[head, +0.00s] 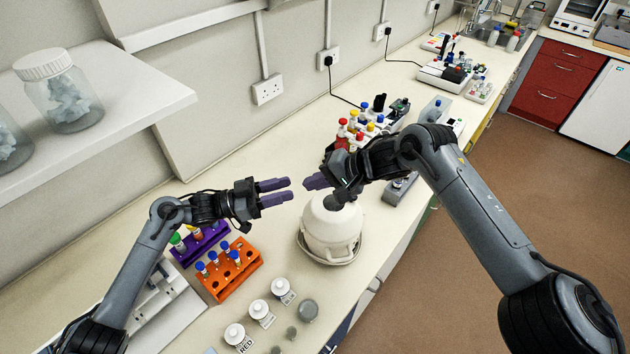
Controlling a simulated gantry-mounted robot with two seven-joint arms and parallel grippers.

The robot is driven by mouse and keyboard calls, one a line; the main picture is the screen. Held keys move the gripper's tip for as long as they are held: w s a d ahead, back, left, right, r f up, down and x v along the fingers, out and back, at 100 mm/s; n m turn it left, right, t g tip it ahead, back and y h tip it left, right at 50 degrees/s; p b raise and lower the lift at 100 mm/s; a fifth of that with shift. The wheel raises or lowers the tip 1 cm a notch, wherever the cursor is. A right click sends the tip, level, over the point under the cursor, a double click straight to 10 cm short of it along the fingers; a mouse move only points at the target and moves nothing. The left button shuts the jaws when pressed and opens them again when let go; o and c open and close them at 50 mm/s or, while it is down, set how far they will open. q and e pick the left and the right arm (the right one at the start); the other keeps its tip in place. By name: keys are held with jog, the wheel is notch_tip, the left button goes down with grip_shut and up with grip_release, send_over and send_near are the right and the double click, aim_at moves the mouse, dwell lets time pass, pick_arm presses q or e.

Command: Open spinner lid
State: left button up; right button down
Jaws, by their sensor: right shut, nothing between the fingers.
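The spinner (330,240) is a cream, rounded device standing on the bench near the middle of the head view. Its top is partly hidden by my right gripper, and I cannot tell how its lid stands.
An orange rack (230,270) and a purple rack (203,241) with capped tubes stand left of the spinner. Several small lidded containers (260,309) are in front. Red- and yellow-capped tubes (345,130) stand behind. A shelf (110,92) with jars overhangs at the upper left.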

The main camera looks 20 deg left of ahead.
pick_arm(q)
jog(key=shift+o, duration=1)
